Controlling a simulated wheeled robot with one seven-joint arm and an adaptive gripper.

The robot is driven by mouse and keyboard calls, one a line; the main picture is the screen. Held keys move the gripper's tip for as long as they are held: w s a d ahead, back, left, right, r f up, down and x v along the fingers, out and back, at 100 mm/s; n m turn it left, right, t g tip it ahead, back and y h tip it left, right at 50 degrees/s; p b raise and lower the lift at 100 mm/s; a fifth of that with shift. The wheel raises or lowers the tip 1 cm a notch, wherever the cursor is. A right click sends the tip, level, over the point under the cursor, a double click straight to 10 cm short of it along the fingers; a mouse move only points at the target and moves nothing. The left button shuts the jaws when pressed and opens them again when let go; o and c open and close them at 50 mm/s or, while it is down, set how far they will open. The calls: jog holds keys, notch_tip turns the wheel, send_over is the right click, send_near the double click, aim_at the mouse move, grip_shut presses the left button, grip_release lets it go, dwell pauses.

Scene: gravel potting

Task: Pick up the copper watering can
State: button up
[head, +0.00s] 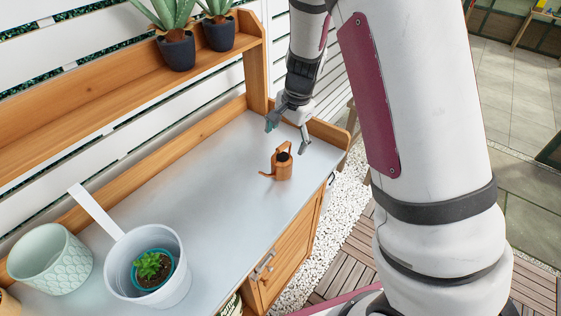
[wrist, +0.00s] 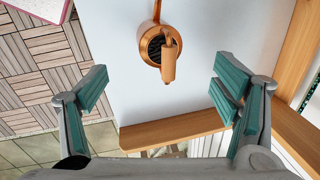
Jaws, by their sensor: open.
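A small copper watering can (head: 282,171) stands upright on the grey bench top (head: 215,200), towards its right end. Its spout points left in the head view. My gripper (head: 287,138) is open and empty above the bench, just behind and above the can. In the wrist view the can (wrist: 151,45) is seen from above at the top middle, with its handle towards me. The open fingers of my gripper (wrist: 165,97) show left and right, with the can beyond them and apart from both.
A white bucket-like container (head: 177,283) with a small potted succulent inside and a pale green pot (head: 50,262) stand at the front left. Two dark plant pots (head: 177,51) sit on the wooden shelf (head: 110,88). A wooden rim (wrist: 170,129) edges the bench end. The bench middle is clear.

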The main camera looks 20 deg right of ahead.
aim_at(282, 157)
jog(key=f, duration=0.3)
jog(key=w+f, duration=0.1)
jog(key=f, duration=0.2)
jog(key=f+p, duration=0.1)
jog(key=f, duration=0.3)
jog(key=shift+w+a+f, duration=0.1)
jog(key=shift+w+a, duration=0.3)
jog(key=c, duration=1.6)
jog(key=shift+r, duration=0.45)
jog(key=r, duration=0.1)
jog(key=r+b, duration=0.1)
jog(key=shift+s+a+r, duration=0.1)
jog(key=shift+s+r, duration=0.25)
jog(key=shift+r, duration=0.05)
jog(key=s, duration=0.5)
jog(key=s+a+r+b, duration=0.1)
jog(key=s, duration=0.4)
jog(key=s+a, duration=0.1)
jog(key=s, duration=0.4)
jog(key=shift+a+r, duration=0.15)
jog(key=shift+a, duration=0.05)
